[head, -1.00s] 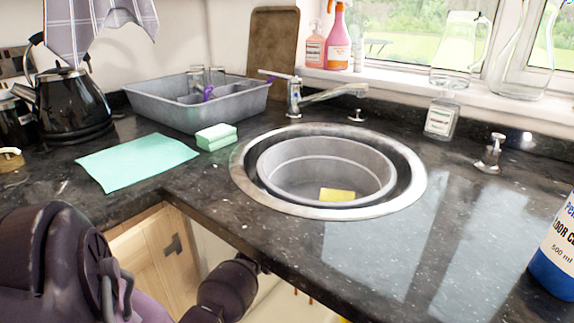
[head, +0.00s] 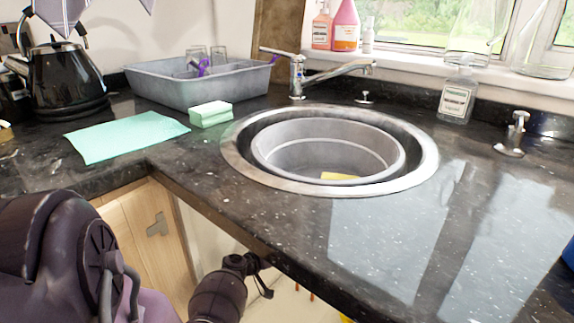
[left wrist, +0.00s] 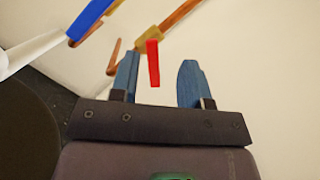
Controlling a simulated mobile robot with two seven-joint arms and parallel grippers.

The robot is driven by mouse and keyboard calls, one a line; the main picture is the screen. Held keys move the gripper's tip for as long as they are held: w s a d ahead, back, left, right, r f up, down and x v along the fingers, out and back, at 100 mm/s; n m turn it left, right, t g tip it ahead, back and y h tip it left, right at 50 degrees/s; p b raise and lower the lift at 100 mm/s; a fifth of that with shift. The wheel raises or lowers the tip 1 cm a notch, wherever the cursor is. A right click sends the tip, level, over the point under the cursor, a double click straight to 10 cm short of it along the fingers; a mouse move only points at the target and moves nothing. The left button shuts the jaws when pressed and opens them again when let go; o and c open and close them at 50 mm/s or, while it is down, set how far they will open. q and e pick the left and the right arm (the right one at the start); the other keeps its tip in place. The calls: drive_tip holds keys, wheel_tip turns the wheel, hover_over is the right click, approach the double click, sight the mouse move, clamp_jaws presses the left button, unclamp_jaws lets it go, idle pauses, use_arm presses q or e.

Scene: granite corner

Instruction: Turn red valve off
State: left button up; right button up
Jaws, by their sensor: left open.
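In the left wrist view, the red valve handle (left wrist: 153,64) is a flat red bar by a copper pipe with a brass fitting (left wrist: 149,46). My left gripper (left wrist: 160,61) is open, its two blue fingers on either side of the handle in the picture. A gap shows between the handle and each finger; I cannot tell whether it is as deep as the fingertips. In the head view, my left wrist (head: 222,290) is low at the counter's front edge, and its fingers are hidden. The valve is not visible there. My right gripper is not in view.
A blue handle (left wrist: 88,18) on another pipe and a white pipe (left wrist: 30,55) are at upper left in the wrist view. The dark counter edge (head: 300,275) overhangs the cabinet opening. A round sink (head: 232,165) is set into the counter. A wooden cabinet door (head: 150,235) stands left.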

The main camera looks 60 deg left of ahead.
use_arm(q)
drive_tip(key=shift+w+a+r+n+t+y+b, duration=0.3)
drive_tip(key=shift+w+a+n+t+y+b, duration=0.2)
drive_tip(key=shift+w+a+n, duration=0.4)
drive_tip(key=shift+w+a+r+n+t+y+b, duration=0.45)
drive_tip(key=shift+w+a, duration=0.3)
drive_tip(key=shift+w, duration=0.4)
drive_tip(key=shift+w+a+r+n+t+y+b, duration=0.15)
drive_tip(key=shift+w+a+n+t+y+b, duration=0.4)
drive_tip(key=shift+w+a, duration=0.35)
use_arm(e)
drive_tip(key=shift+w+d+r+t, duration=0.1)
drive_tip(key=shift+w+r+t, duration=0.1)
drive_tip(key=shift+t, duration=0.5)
use_arm(q)
drive_tip(key=shift+w+d, duration=0.1)
drive_tip(key=shift+c, duration=0.4)
clamp_jaws()
